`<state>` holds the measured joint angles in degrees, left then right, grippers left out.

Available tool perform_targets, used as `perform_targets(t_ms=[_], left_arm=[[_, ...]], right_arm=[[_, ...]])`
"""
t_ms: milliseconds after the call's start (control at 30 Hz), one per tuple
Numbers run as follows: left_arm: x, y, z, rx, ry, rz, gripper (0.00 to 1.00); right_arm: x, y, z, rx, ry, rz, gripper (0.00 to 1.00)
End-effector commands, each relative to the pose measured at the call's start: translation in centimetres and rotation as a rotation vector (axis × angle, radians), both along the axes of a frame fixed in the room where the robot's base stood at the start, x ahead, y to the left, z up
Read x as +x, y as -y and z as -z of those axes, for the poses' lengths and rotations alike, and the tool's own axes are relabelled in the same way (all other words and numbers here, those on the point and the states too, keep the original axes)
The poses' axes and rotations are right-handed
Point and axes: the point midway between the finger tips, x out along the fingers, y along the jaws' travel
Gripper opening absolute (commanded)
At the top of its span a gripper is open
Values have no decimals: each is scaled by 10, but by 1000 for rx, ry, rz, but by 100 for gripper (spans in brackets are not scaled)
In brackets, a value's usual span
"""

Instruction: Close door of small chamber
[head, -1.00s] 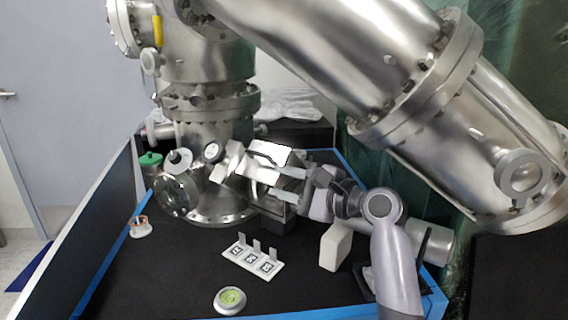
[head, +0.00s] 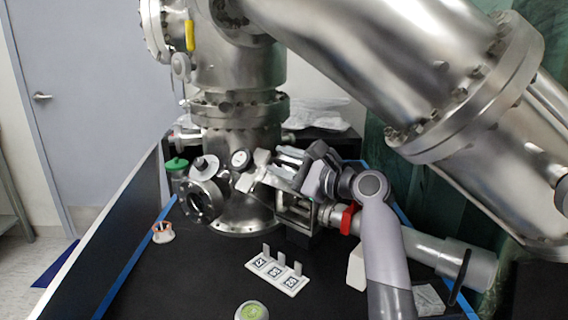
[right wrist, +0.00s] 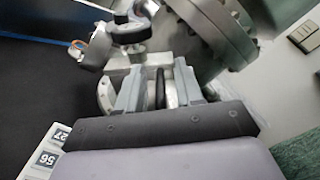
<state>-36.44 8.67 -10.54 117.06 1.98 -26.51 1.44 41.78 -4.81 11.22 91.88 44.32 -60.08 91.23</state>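The small chamber (head: 298,211) is a steel box low on the front of the big steel vessel. Its front looks dark and hollow. A metal part above it, likely its door, is mostly hidden by my right gripper, so I cannot tell how far it stands open. My right gripper (head: 288,160) is at the top of this box, pointing left. In the right wrist view its two fingers (right wrist: 158,85) stand apart, with a thin dark piece and metal parts showing between them. I cannot tell whether they touch anything. My left gripper is not in view.
A red valve handle (head: 347,217) is just right of the box, beside a steel pipe (head: 440,252). A round port flange (head: 203,202) is to the left. A white tag holder (head: 277,273) and a round green-faced gauge (head: 251,311) lie in front. The black tabletop at left is mostly clear.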

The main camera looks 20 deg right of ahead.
Motion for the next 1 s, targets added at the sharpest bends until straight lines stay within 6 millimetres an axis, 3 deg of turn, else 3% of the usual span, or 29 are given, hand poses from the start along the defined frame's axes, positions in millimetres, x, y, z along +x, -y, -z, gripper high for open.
perform_targets(t_ms=[267,367,733,1000], left_arm=[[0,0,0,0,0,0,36],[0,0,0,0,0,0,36],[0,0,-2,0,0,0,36],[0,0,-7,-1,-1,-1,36]], right_arm=[[1,-1,0,0,0,0,33],[1,0,0,0,0,0,0],[0,-1,3,0,-2,2,0],[-5,-8,22,-11,2,2,0]])
